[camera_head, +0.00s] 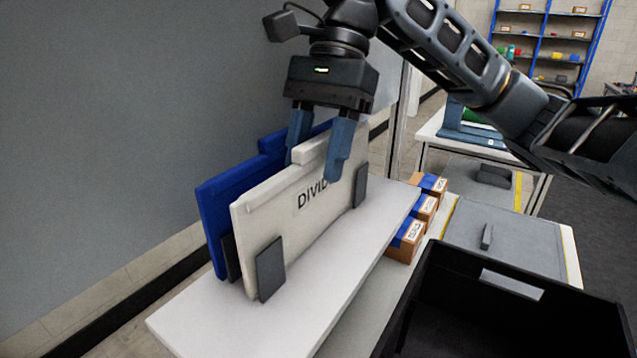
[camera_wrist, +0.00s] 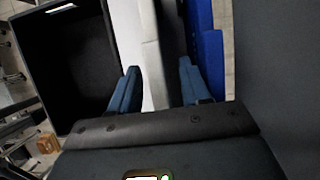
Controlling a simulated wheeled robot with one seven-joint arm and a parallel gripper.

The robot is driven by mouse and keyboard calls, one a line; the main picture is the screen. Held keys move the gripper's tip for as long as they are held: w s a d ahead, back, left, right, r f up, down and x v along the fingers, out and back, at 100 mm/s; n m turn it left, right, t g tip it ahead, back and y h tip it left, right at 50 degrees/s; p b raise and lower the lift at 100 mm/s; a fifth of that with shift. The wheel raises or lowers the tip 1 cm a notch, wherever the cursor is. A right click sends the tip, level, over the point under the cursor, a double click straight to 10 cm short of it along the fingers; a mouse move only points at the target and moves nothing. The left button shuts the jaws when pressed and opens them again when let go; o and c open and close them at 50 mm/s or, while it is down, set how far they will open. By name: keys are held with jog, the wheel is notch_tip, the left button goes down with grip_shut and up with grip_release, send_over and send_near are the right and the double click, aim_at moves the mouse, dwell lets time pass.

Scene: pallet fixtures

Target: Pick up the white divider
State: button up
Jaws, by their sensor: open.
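The white divider (camera_head: 285,217) stands upright on a white shelf board (camera_head: 192,325), held by dark grey brackets. Black lettering on its face is partly hidden by a finger. A blue divider (camera_head: 213,212) stands behind it. My gripper (camera_head: 318,160) is open, pointing down over the top edge of the white divider. One blue finger is on the lettered side, the other on the side toward the blue divider. In the wrist view, the white divider (camera_wrist: 152,60) lies between the two fingers (camera_wrist: 158,88), with a gap visible beside it. Contact cannot be told.
The blue divider (camera_wrist: 208,62) is close beside one finger. A black bin (camera_head: 520,310) stands at the lower right. Small cardboard boxes (camera_head: 408,240) sit right of the shelf board. A grey wall (camera_head: 120,110) rises behind the dividers.

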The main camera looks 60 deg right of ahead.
jog(key=shift+a+f, duration=0.1)
jog(key=shift+f, duration=0.1)
jog(key=shift+c, duration=0.5)
grip_shut()
